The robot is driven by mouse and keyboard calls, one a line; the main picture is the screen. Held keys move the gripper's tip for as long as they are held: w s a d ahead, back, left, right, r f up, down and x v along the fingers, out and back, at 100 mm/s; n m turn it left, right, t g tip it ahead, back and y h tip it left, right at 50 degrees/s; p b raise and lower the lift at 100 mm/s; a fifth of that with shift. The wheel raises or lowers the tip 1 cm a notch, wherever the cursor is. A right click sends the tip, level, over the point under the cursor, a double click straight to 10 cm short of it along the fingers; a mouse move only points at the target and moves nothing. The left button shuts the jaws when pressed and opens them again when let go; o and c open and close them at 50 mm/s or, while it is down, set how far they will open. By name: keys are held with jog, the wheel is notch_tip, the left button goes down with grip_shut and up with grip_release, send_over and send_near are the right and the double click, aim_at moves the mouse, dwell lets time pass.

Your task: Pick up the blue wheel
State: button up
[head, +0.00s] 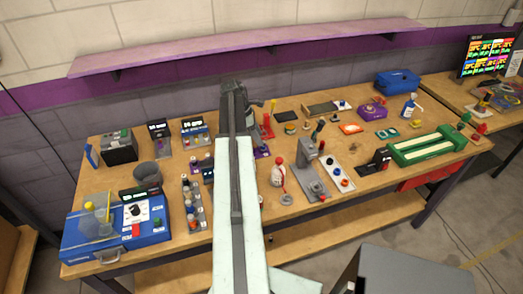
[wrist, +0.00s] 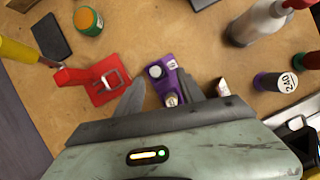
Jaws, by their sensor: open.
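My gripper (wrist: 161,75) is open in the wrist view, its two dark fingers apart with nothing held. A small purple block (wrist: 161,85) with a white round knob and a silver knob shows between and beyond the fingers. In the head view my arm reaches over the middle of the bench, and the fingertips are hidden behind it. A small blue round piece (head: 344,183) sits in a white tray (head: 333,161) right of my arm; it is too small to tell for sure that it is the blue wheel. No blue wheel is clear in the wrist view.
A red holder (wrist: 96,88), a white bottle (wrist: 255,25) and a dark "240" drum (wrist: 275,82) surround my gripper. The wooden bench (head: 235,258) is crowded. A grey press (head: 310,170), a green track (head: 430,148) and a blue station (head: 85,240) stand on it.

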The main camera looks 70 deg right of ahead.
jog(key=shift+f, duration=0.2)
jog(key=b+x, duration=0.4)
jog(key=x, duration=0.1)
jog(key=shift+d+f+b, duration=0.15)
jog(key=shift+d+b, duration=0.2)
jog(key=shift+r, duration=0.2)
grip_shut()
